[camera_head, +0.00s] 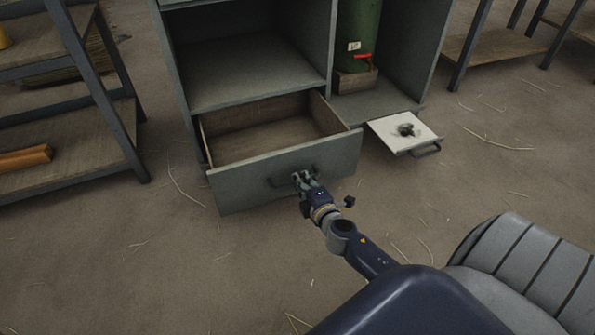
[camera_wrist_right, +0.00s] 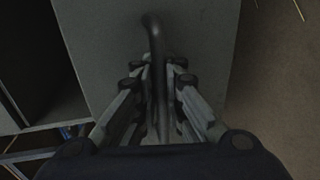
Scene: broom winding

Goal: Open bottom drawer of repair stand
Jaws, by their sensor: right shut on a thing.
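The repair stand (camera_head: 250,75) is a grey cabinet at the top middle of the head view. Its bottom drawer (camera_head: 232,185) is pulled out toward me, and its bare wooden inside shows empty. The drawer's dark bar handle (camera_head: 279,182) is on the front panel. My right gripper (camera_head: 301,177) is at that handle, with its fingers closed around it. In the right wrist view the handle (camera_wrist_right: 153,40) runs between the two fingers (camera_wrist_right: 160,100), with the grey drawer front behind. My left gripper is not in view.
A green cylinder (camera_head: 359,30) stands in the stand's right compartment. A pale panel with a handle (camera_head: 385,130) juts out low to the right of the drawer. Shelving (camera_head: 75,150) stands at left, another rack (camera_head: 490,45) at top right. The floor before the drawer is clear except for straw.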

